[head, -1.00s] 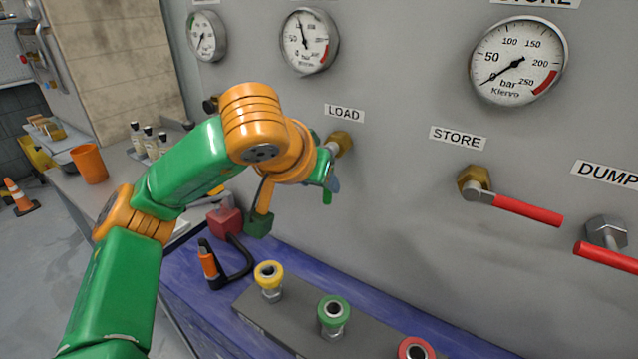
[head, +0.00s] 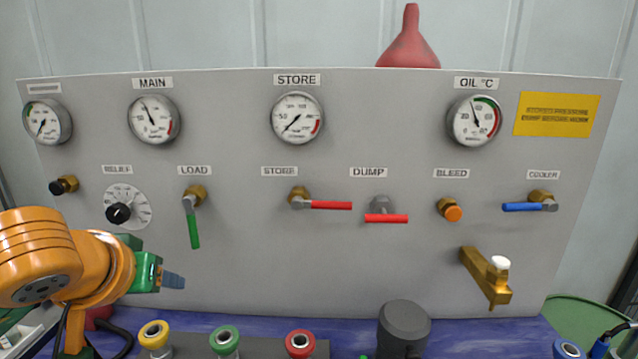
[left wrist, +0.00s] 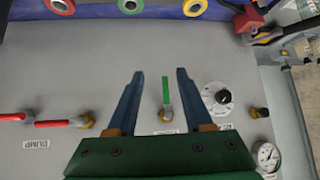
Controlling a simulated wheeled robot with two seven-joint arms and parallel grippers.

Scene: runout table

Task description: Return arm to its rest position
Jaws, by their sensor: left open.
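My left arm comes in at the left of the head view, and its gripper (head: 172,281) is in front of the lower left of the grey panel (head: 360,270). In the left wrist view the two blue fingers (left wrist: 156,90) are spread apart with nothing between them touching. The green LOAD lever (head: 193,228) hangs straight down in the head view, up and right of the gripper and apart from it. In the left wrist view the LOAD lever (left wrist: 166,92) appears between the fingers, farther off on the panel. My right gripper is not in view.
Red STORE (head: 330,205) and DUMP (head: 386,218) levers lie horizontal. A brass tap (head: 484,277) juts from the panel at right. Yellow (head: 154,336), green (head: 224,341) and red (head: 300,344) ringed fittings and a dark cylinder (head: 404,325) stand at the panel's foot.

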